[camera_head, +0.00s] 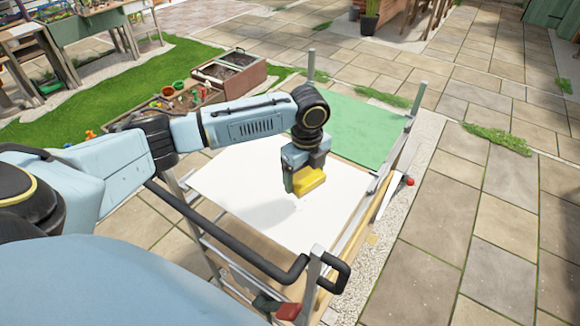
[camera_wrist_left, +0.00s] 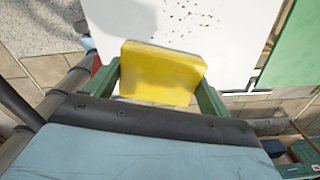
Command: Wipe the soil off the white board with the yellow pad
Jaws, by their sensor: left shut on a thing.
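The white board (camera_head: 240,190) lies flat on the cart, and it also shows in the left wrist view (camera_wrist_left: 225,45). Dark specks of soil (camera_wrist_left: 185,12) are scattered on it near the top of the wrist view. My left gripper (camera_head: 306,180) is over the board, shut on the yellow pad (camera_head: 310,181). The pad fills the space between the two green fingers in the left wrist view (camera_wrist_left: 160,75). A shadow lies on the board beside the pad; whether the pad touches the board I cannot tell. My right gripper is not in view.
A green panel (camera_head: 360,130) lies behind the white board on the cart. Metal corner posts (camera_head: 417,100) and a black handle bar (camera_head: 225,235) edge the cart. A wooden planter box (camera_head: 230,75) and small pots stand behind at left. Paving on the right is open.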

